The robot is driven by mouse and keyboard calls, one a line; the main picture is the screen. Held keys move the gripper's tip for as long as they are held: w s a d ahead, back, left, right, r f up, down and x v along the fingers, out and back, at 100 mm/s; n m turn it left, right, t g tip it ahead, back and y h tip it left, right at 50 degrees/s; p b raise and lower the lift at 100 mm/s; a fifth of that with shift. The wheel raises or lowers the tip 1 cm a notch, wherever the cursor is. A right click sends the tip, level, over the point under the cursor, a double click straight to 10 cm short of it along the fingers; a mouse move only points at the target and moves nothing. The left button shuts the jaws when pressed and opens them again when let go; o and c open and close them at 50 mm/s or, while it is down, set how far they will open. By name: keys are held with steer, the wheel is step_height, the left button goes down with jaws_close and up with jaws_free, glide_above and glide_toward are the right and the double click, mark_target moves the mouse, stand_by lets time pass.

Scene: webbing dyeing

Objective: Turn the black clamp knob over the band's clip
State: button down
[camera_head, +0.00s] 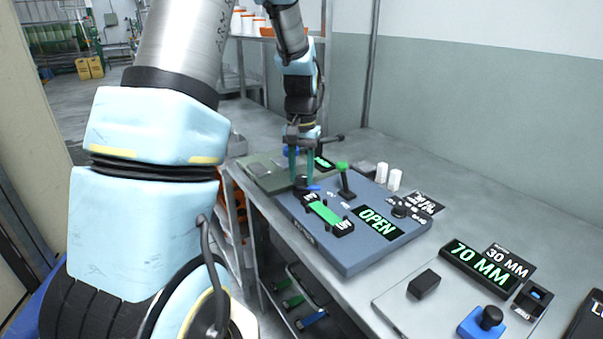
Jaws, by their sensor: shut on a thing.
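My gripper (302,168) points straight down at the far left corner of the blue-grey panel (352,262). Its teal fingers are shut on a small dark knob (301,184), which they partly cover. A small blue piece (314,187) shows beside the knob; I cannot tell if it is the clip. A green band (325,212) lies on the panel between black end pieces, just in front of the knob. A display (377,222) on the panel reads "OPEN".
A green-topped lever (345,181) stands right of my gripper. Two white cylinders (394,180) and a black dial (401,210) are farther right. A nearer station has a "70 MM" display (480,268), a black block (424,284) and a blue-based knob (487,321).

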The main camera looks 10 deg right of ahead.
mark_target(301, 177)
steer(key=m+p, duration=0.1)
steer(key=m, duration=0.4)
steer(key=shift+r+m, duration=0.1)
steer(key=shift+m, duration=0.2)
steer(key=shift+m+p, duration=0.5)
steer(key=shift+m, duration=1.5)
steer(key=c, duration=0.5)
jaws_free()
step_height(301, 177, up, 11)
steer(key=b, duration=0.2)
steer(key=shift+a+f, duration=0.1)
steer(key=shift+f, duration=0.1)
